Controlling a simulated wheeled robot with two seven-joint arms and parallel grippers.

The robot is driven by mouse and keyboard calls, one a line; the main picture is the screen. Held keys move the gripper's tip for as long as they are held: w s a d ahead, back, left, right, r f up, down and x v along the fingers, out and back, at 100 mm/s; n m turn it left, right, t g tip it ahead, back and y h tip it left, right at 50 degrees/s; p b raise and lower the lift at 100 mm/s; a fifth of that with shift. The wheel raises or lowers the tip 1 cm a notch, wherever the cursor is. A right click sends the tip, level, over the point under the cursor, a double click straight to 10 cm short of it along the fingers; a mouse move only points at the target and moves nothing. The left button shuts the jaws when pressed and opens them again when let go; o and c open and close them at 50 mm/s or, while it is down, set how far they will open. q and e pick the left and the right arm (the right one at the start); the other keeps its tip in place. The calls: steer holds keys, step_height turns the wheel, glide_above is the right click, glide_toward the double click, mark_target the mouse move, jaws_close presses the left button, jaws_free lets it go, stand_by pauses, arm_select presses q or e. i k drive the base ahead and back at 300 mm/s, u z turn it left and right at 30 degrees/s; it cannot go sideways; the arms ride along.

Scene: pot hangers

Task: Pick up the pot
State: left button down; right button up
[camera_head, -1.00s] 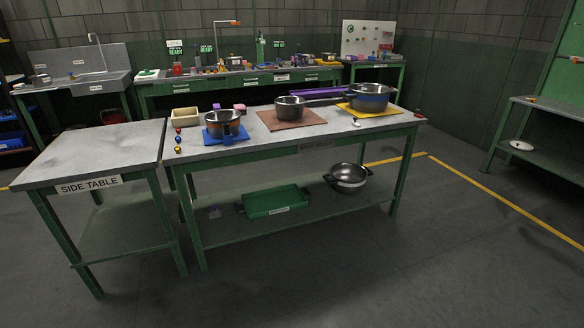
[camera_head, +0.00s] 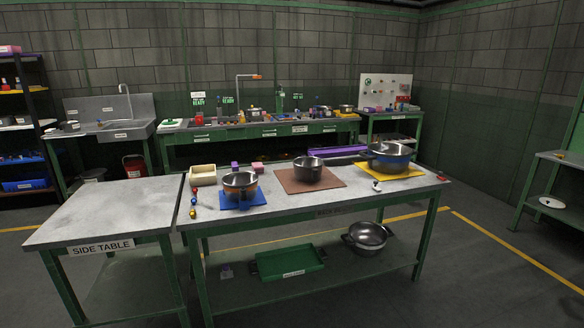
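Several pots are in view, and I cannot tell which one the task means. A pot with an orange band (camera_head: 240,188) stands on a blue mat (camera_head: 228,205) at the left of the main table. A dark grey pot (camera_head: 307,173) stands on a brown mat (camera_head: 329,182) in the middle. A larger pot with a blue band (camera_head: 388,161) stands on a yellow mat (camera_head: 413,172) at the right. A wide metal pot (camera_head: 367,238) sits on the lower shelf. Neither of my grippers shows in the head view.
The side table (camera_head: 110,210) at left has a bare top. A green tray (camera_head: 289,263) lies on the main table's lower shelf. A cream box (camera_head: 203,171), small coloured balls and a purple tray (camera_head: 333,153) are on the main table (camera_head: 300,204). Floor in front is clear.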

mark_target(307, 169)
steer(key=u, duration=0.4)
steer(key=i, duration=2.05)
steer(key=u, duration=0.15)
